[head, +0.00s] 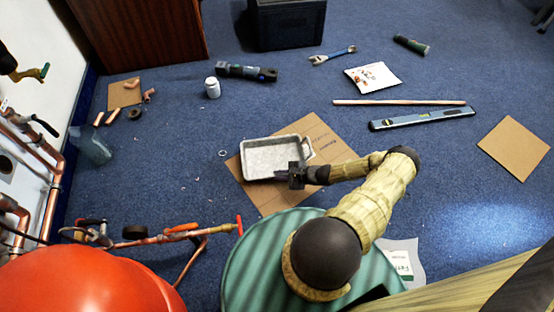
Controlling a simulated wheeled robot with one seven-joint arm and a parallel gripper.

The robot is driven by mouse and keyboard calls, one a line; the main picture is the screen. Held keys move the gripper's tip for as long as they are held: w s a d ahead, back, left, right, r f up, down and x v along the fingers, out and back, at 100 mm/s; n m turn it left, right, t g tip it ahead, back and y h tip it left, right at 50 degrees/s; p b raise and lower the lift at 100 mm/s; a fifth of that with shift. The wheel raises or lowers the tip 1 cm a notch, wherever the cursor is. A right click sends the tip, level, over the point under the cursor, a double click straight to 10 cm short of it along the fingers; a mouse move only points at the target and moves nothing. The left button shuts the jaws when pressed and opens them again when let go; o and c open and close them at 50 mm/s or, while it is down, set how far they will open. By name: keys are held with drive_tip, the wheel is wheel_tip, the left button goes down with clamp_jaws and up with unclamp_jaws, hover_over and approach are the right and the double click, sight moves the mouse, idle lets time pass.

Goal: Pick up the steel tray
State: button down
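The steel tray (262,158) is a shallow, grey, rectangular pan with raised rims. It lies on a flat piece of brown cardboard (322,137) on the blue carpet, in the middle of the head view. It looks empty. My gripper (281,176) is at the tray's near right corner and covers part of its rim. The fingers are small and dark here, so I cannot tell whether they are open or shut, or whether they touch the rim.
A copper pipe (400,102) and a spirit level (422,118) lie to the right. A white bottle (212,87) and a dark power tool (246,72) lie beyond the tray. Copper pipework (50,165) lines the left wall. Carpet left of the tray is mostly clear.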

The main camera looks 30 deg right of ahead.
idle(0.6)
wheel_tip(320, 180, up, 10)
drive_tip(key=p, duration=0.6)
drive_tip(key=shift+p, duration=0.3)
drive_tip(key=a+r+p, duration=0.4)
drive_tip(key=r+p, duration=1.8)
drive_tip(key=r, duration=0.7)
drive_tip(key=a+r+n+g+y+p, duration=0.1)
drive_tip(key=a+r+p, duration=0.4)
drive_tip(key=r+p, duration=1.7)
drive_tip(key=a+r+n+g+p, duration=0.1)
drive_tip(key=a+r+p, duration=0.3)
drive_tip(key=r+p, duration=1.8)
wheel_tip(320, 180, up, 14)
drive_tip(key=shift+w+a+r+y, duration=0.1)
drive_tip(key=shift+w+a+y, duration=0.2)
drive_tip(key=shift+w, duration=0.1)
drive_tip(key=shift+w, duration=0.1)
